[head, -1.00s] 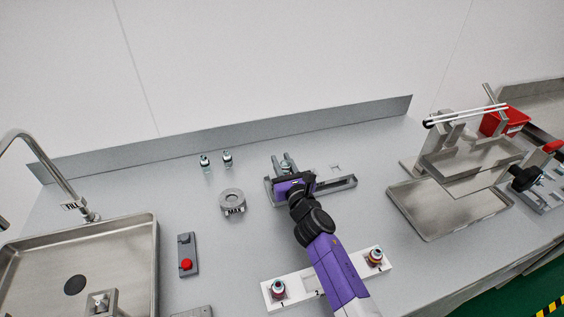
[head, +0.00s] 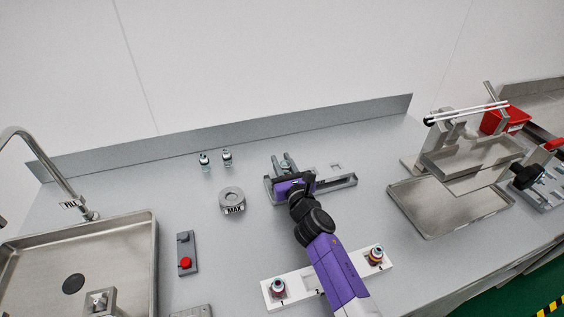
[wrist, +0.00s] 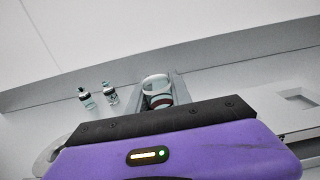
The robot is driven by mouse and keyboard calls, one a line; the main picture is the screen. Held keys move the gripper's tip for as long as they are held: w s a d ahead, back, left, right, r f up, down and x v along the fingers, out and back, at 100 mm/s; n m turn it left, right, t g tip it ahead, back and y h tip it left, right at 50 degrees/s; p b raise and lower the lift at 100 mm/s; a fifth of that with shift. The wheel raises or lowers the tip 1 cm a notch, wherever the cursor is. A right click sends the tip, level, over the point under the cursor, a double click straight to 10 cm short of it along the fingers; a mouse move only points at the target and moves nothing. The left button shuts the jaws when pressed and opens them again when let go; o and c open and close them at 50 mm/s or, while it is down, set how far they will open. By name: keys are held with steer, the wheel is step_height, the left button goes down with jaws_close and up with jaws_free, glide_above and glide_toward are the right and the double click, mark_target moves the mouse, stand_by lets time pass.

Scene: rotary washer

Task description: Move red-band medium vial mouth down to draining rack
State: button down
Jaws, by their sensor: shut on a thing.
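My gripper (head: 290,176) is over the left part of the grey draining rack (head: 340,184), shut on a vial that my gripper's body mostly hides in the head view. In the wrist view the vial (wrist: 157,90) shows beyond the purple gripper body as a clear glass end with a reddish-brown band. The rack's square opening (wrist: 297,100) to the right is empty.
Two small vials (head: 204,160) (head: 227,157) stand at the back left. A round grey MAX device (head: 232,201) is left of the rack. A white holder (head: 312,285) with two capped vials is in front. A sink (head: 120,260) and a metal tray (head: 440,215) flank the area.

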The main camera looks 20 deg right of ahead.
steer(key=shift+f+b, duration=0.45)
stand_by(0.4)
steer(key=c, duration=0.8)
jaws_free()
steer(key=shift+o, duration=0.2)
steer(key=shift+s, duration=0.15)
steer(key=shift+s+p, duration=1.35)
steer(key=shift+s, duration=2)
